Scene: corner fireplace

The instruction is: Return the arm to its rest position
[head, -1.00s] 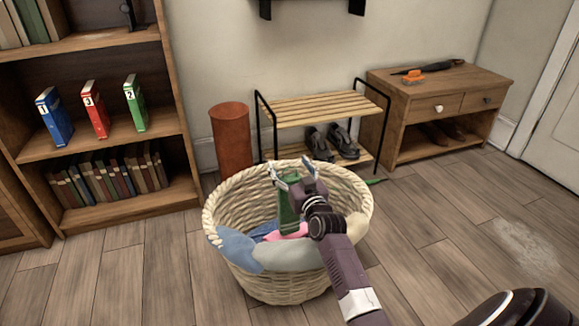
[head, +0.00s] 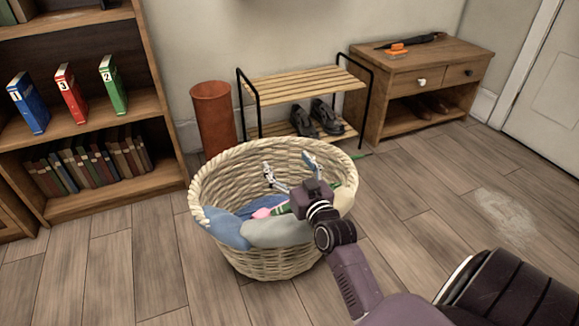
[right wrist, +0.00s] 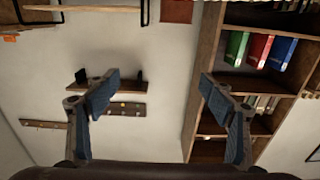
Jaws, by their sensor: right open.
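My right gripper (head: 289,166) is open and empty, over the wicker laundry basket (head: 208,180). In the right wrist view its two fingers (right wrist: 160,95) are spread wide with nothing between them. Its arm comes in from the lower right across the basket's front rim. A green item (head: 281,210) lies low in the basket among blue, grey and pink cloths (head: 262,232), partly hidden by the gripper. My left gripper is not in view.
A bookcase (head: 165,150) with numbered blue, red and green binders stands left. Behind the basket are a terracotta cylinder (head: 213,115), a slatted shoe rack (head: 300,86) and a wooden cabinet (head: 440,62). The wooden floor (head: 430,190) is clear at right.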

